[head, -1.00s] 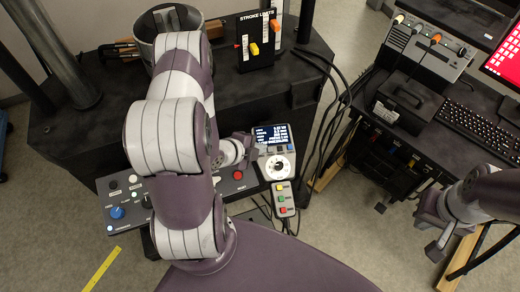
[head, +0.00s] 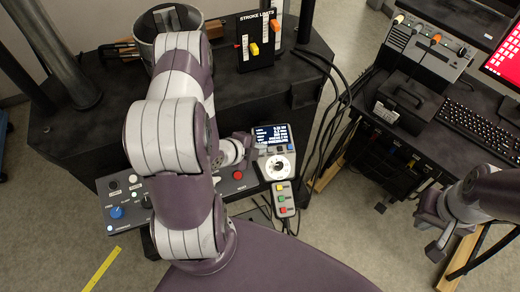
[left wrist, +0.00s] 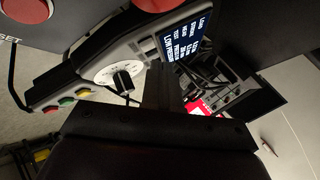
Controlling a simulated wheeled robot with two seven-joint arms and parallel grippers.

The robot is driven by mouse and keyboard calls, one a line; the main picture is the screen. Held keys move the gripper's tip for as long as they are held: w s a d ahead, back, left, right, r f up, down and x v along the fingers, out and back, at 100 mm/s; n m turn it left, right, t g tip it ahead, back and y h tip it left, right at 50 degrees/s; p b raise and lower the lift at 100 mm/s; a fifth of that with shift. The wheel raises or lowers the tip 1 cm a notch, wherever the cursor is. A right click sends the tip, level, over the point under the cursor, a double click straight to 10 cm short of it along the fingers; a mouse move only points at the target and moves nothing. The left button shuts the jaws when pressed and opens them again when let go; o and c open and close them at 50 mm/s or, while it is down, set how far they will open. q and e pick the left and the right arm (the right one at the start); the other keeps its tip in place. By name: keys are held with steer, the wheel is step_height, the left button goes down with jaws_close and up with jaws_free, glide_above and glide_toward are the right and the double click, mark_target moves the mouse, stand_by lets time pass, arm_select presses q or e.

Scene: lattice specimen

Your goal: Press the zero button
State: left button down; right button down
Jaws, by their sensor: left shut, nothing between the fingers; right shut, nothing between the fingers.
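A grey control box with a lit display (head: 272,135) stands right of my left gripper in the head view. Small buttons (head: 280,149) sit below its display, above a white dial (head: 279,167); I cannot read which is the zero button. In the left wrist view the display (left wrist: 187,35) and dial (left wrist: 118,72) lie just beyond my left fingers. My left gripper (head: 246,143) is shut and empty, at the box's left edge by the display; I cannot tell whether it touches. The fingers (left wrist: 161,85) hide part of the box there. My right gripper (head: 434,243) is shut and empty, far right.
A pendant with yellow, green and red buttons (head: 282,198) lies just below the box. A panel with a red button (head: 238,175) and a blue knob (head: 117,212) is to the left. Black cables (head: 328,130) run right of the box. A stroke-limits panel (head: 259,20) stands behind.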

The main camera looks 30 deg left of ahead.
arm_select(q)
steer(key=shift+f, duration=0.15)
steer(key=shift+w+a+f+b, duration=0.1)
steer(key=shift+f+b, duration=0.2)
steer(key=shift+b, duration=0.05)
steer(key=shift+f+b, duration=0.35)
stand_by(0.4)
stand_by(0.3)
steer(key=shift+r+p, duration=0.7)
steer(key=shift+r, duration=0.1)
steer(key=shift+r, duration=0.1)
steer(key=r+p, duration=0.3)
steer(key=s+d+r+p, duration=0.1)
steer(key=shift+d+r, duration=0.1)
steer(key=shift+r, duration=0.25)
